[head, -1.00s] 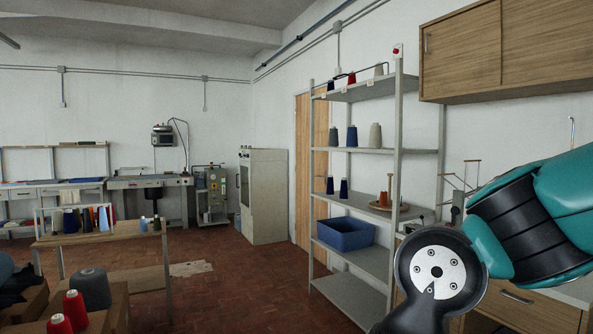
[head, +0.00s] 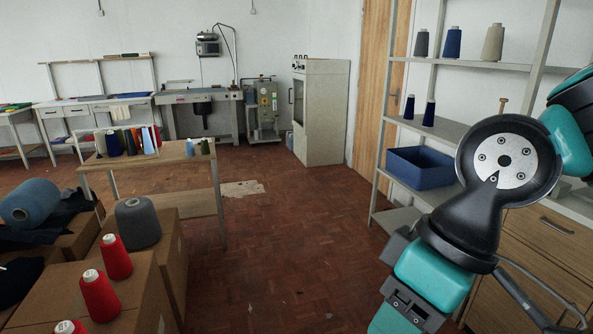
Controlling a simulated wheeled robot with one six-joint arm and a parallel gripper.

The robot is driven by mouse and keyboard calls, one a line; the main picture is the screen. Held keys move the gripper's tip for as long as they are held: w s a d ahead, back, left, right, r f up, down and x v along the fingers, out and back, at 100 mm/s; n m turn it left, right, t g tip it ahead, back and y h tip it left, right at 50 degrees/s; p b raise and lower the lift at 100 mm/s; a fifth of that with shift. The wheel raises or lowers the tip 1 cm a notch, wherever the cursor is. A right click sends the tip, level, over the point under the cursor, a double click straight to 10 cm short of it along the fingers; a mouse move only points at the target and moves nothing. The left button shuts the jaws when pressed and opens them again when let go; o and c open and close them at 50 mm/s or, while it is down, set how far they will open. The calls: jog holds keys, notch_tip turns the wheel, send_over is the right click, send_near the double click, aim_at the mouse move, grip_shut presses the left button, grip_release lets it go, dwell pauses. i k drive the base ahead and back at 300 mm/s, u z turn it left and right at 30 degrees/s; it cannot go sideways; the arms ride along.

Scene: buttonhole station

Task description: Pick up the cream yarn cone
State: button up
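A pale beige-cream yarn cone (head: 493,42) stands upright at the right end of a row on the upper visible shelf, right of a blue cone (head: 453,42) and a dark grey cone (head: 421,43). My arm fills the right side, in front of the lower shelves. My gripper's fingers do not show.
The grey shelf rack (head: 543,60) also holds a blue bin (head: 420,168) and dark blue cones (head: 429,113). Cartons (head: 180,255) with red cones (head: 116,257) and a grey cone (head: 138,223) stand at left front. The parquet floor (head: 290,240) between is clear.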

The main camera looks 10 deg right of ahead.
aim_at(492, 51)
jog(key=i, duration=3.15)
jog(key=z, duration=1.95)
